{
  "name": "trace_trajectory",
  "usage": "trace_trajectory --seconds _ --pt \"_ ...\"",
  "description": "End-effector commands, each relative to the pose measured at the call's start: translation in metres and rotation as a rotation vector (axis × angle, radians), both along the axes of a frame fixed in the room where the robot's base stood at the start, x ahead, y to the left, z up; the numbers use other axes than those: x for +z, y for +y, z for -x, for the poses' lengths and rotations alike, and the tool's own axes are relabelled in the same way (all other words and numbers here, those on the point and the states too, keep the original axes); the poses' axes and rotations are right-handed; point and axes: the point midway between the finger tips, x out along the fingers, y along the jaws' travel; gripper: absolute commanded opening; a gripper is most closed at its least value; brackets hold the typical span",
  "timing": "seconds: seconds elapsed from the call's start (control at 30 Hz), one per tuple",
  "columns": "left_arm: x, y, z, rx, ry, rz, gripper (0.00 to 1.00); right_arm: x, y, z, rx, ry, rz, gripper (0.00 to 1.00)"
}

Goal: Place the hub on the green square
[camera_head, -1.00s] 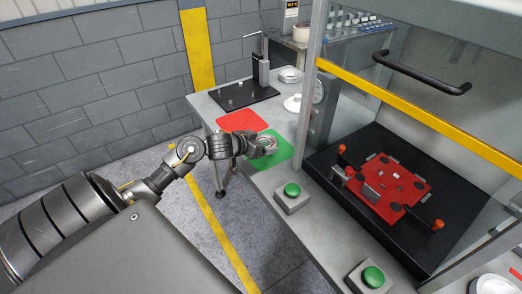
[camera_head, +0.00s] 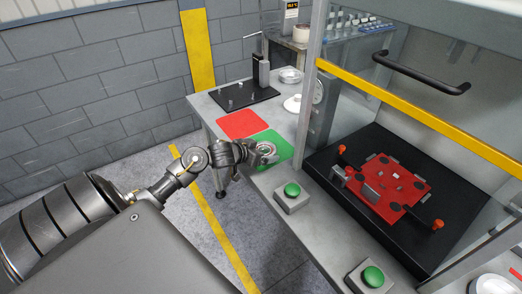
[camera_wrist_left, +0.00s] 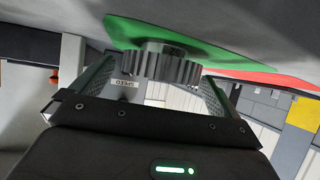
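The hub (camera_wrist_left: 160,66) is a grey metal part with a toothed rim and a narrower boss. My right gripper is not in view.
A red square (camera_head: 237,123) lies beside the green one. A black stand (camera_head: 235,97) is behind. Green push buttons (camera_head: 292,190) stand near the table's front edge. At right, a red fixture plate (camera_head: 390,185) sits inside a frame with a yellow bar (camera_head: 420,115).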

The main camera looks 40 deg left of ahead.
Motion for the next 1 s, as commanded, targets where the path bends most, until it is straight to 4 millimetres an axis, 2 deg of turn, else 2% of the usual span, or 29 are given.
trace_trajectory --seconds 0.2,0.27,0.7,0.83,1.0 --pt "0.005 0.000 0.001 0.000 -0.001 -0.001 1.00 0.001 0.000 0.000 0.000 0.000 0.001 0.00" --pt "0.006 0.001 0.007 -0.001 0.001 -0.002 1.00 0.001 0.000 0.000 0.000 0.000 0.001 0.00" --pt "0.048 0.007 0.083 -0.003 0.002 -0.004 1.00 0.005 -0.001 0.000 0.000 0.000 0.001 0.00" --pt "0.056 0.009 0.097 0.000 0.001 -0.001 1.00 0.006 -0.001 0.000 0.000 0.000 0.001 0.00" --pt "0.060 0.010 0.104 -0.001 0.000 0.000 1.00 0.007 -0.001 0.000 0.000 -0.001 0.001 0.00"
